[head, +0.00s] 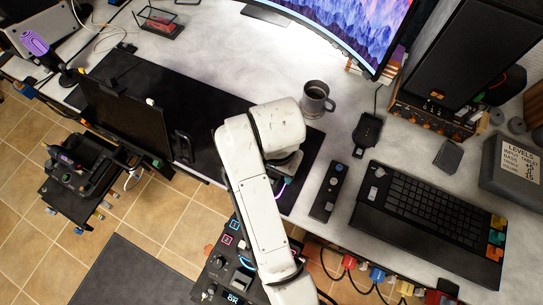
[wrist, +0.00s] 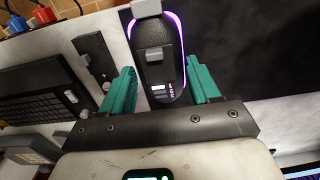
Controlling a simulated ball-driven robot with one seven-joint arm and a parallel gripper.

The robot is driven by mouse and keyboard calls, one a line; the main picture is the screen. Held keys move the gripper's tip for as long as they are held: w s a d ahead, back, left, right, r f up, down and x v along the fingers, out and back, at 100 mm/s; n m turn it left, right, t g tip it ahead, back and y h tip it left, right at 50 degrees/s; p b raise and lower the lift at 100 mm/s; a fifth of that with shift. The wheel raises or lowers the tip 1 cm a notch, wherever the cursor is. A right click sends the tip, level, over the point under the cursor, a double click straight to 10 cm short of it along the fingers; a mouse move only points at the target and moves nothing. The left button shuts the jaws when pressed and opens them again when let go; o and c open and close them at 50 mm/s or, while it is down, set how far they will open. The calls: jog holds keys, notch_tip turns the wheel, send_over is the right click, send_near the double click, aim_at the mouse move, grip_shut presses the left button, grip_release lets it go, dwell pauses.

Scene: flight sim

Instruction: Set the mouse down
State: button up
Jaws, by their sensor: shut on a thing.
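The mouse (wrist: 162,68) is dark with a purple glowing rim and a grey wheel. In the wrist view it sits between the teal fingers of my gripper (wrist: 163,82), which is shut on it. In the head view my arm hides most of my gripper (head: 284,178), and only a small purple glow of the mouse shows beside it. They are over the right end of the black desk mat (head: 231,104). I cannot tell whether the mouse touches the surface below it.
A dark mug (head: 315,101) stands behind my gripper. A narrow black control strip (head: 329,192) and a black keyboard (head: 423,211) lie to the right. A black panel (head: 128,117) stands at the desk's left front edge. The mat's middle is clear.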

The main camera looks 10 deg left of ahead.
jog(key=w, duration=0.1)
jog(key=w+f+b, duration=0.1)
jog(key=w+a+f+b, duration=0.1)
jog(key=w, duration=0.1)
jog(key=shift+w+f, duration=0.1)
jog(key=shift+f, duration=0.15)
jog(key=w+f, duration=0.2)
jog(key=w+a+f, duration=0.1)
jog(key=f, duration=0.1)
jog(key=shift+w+f, duration=0.4)
jog(key=shift+f, duration=1.55)
jog(key=shift+f, duration=0.1)
jog(key=o, duration=1.1)
notch_tip(320, 180, up, 12)
